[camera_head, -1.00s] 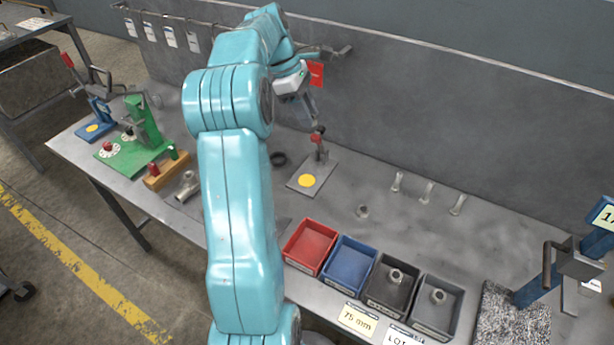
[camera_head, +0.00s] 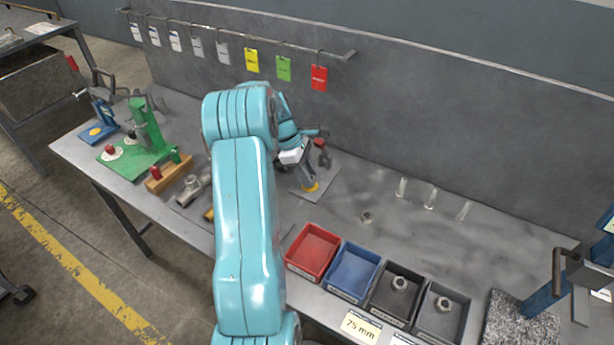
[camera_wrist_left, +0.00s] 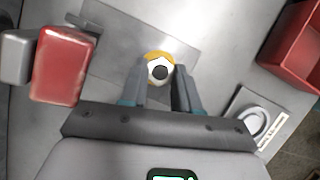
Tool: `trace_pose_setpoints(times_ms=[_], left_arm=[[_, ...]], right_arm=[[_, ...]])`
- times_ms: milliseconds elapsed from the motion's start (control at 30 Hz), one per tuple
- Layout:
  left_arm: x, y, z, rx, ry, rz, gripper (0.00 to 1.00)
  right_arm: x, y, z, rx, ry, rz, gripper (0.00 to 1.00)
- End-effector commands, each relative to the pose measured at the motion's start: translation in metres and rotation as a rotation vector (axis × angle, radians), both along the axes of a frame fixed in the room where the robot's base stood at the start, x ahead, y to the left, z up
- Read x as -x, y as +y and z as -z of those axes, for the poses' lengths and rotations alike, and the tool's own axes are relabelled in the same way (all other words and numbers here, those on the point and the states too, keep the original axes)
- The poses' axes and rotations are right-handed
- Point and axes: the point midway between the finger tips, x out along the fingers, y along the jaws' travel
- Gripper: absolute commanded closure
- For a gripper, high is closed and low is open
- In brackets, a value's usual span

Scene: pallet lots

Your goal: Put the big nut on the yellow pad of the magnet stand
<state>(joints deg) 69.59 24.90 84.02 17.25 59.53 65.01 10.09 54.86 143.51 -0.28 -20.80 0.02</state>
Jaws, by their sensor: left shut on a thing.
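My left gripper (camera_head: 306,181) is low over the magnet stand's grey plate (camera_head: 327,178), right at the yellow pad (camera_head: 313,188). In the left wrist view the two fingers of the gripper (camera_wrist_left: 160,74) are shut on the big nut (camera_wrist_left: 159,71), a pale ring with a dark hole. A yellow crescent of the pad (camera_wrist_left: 158,54) shows just beyond the nut; the nut covers the rest. I cannot tell whether the nut touches the pad. The stand's red part (camera_head: 320,143) rises behind the gripper. My right gripper is not in view.
Red (camera_head: 289,262), blue (camera_head: 344,295) and two dark bins stand along the front edge; the dark bins hold fittings. A green fixture (camera_head: 148,125) is at left.

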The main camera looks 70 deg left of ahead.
Motion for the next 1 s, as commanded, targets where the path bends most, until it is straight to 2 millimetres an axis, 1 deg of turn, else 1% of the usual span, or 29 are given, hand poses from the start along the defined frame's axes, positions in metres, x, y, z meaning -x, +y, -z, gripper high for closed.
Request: trace_pose_setpoints(times_ms=[33, 100, 300, 433, 467, 500, 533, 1000], left_arm=[[0.0003, -0.0005, 0.0088, 0.003, 0.001, 0.000, 0.99], [0.0002, -0.0001, 0.0129, 0.000, 0.000, 0.000, 0.99], [0.0002, 0.0001, 0.0125, -0.002, 0.000, 0.001, 0.99], [0.0002, 0.0001, 0.0165, -0.001, 0.001, 0.000, 0.99], [0.0002, 0.0001, 0.0167, -0.001, 0.000, 0.000, 0.66], [0.0002, 0.0002, 0.0160, -0.001, 0.000, 0.000, 0.53], [0.0002, 0.0002, 0.0160, -0.001, 0.001, 0.000, 0.44], [0.0002, -0.0001, 0.0161, -0.001, 0.001, 0.000, 0.44]], right_arm=[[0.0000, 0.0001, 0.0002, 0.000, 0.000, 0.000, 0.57], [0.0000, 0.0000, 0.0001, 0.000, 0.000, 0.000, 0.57], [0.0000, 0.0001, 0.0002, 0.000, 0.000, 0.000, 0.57], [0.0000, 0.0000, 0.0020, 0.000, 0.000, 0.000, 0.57], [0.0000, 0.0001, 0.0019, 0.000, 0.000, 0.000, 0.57], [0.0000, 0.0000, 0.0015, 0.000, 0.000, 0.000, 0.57], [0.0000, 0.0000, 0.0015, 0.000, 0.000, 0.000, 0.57], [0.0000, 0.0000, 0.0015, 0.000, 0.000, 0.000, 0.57]])
